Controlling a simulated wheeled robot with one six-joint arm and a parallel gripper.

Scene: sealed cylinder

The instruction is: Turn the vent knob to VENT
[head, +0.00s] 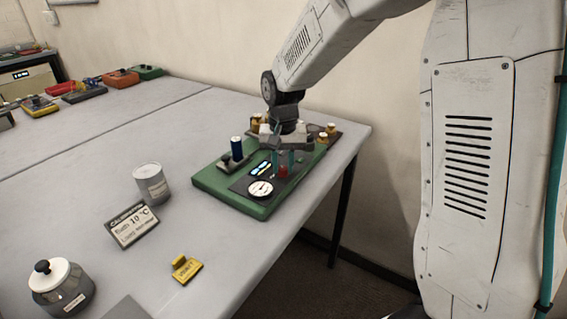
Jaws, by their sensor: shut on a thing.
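A green base board (208,181) lies near the table's right edge and bears a dark panel with a round white dial (260,188). A small red knob (283,172) stands on the panel, right of a lit blue display (261,168). The fingers partly hide the knob. Any VENT marking and the knob's angle are too small to read.
A dark blue cylinder (237,149) stands on the board's left part. Brass-coloured pieces (331,130) stand behind my gripper. A grey can (151,183), a sign (131,227), a yellow block (186,269) and a lidded jar (62,288) are on the table. The table's middle left is clear.

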